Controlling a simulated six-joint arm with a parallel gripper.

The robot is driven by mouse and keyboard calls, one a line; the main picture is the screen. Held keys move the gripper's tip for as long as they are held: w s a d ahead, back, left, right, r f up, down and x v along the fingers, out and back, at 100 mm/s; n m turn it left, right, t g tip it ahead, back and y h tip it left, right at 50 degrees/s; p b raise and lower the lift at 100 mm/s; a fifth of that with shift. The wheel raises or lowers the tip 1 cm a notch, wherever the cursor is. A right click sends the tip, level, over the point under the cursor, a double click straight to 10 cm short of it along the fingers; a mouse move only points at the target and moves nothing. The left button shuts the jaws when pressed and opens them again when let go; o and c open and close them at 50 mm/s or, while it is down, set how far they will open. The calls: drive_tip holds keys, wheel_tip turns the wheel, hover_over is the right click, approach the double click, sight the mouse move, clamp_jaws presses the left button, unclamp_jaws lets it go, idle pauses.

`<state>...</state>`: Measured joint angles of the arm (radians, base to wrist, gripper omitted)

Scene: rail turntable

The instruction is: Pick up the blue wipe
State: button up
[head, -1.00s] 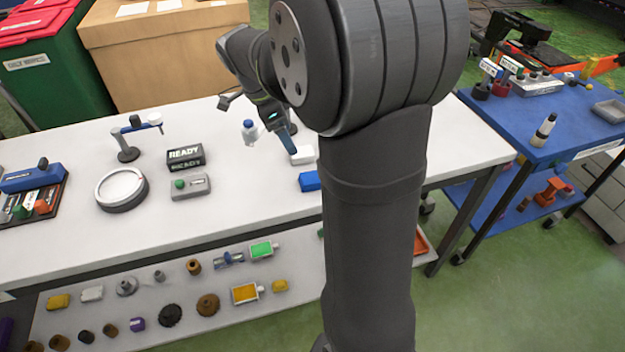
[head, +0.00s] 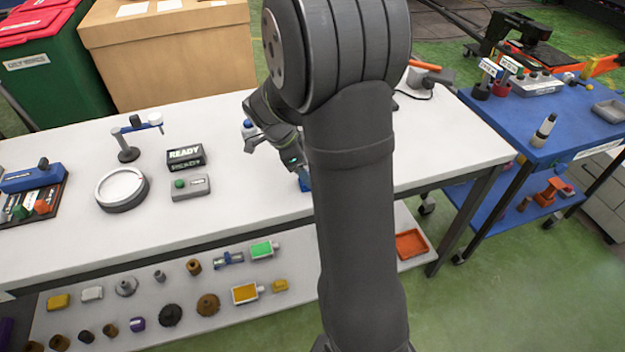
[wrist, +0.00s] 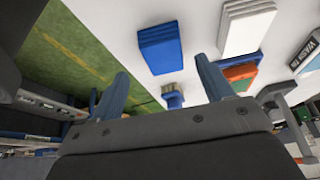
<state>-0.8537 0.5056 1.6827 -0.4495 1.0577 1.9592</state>
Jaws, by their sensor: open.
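The blue wipe stack (wrist: 160,49) lies flat on the white worktop in the wrist view, with several layers showing at its edge. My gripper (wrist: 161,67) is open and empty, its two blue-grey fingers apart on either side of the stack's lower part in the picture. The stack appears apart from the fingers, beyond their tips. In the head view my gripper (head: 299,172) points down over the bench, partly behind my own arm. Only a sliver of blue shows there, and I cannot tell finger from wipe.
A white wipe stack (wrist: 245,28) lies right of the blue one. A blue-handled brush (wrist: 172,95) and an orange and green item (wrist: 240,74) are close by. In the head view a grey button box (head: 190,187) stands left of my gripper.

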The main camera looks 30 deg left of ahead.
drive_tip(key=x, duration=0.4)
drive_tip(key=shift+w+f, duration=0.2)
drive_tip(key=shift+w, duration=0.15)
drive_tip(key=shift+c, duration=0.2)
drive_tip(key=c, duration=1)
drive_tip(key=shift+a+r, duration=0.1)
drive_tip(key=shift+r, duration=0.05)
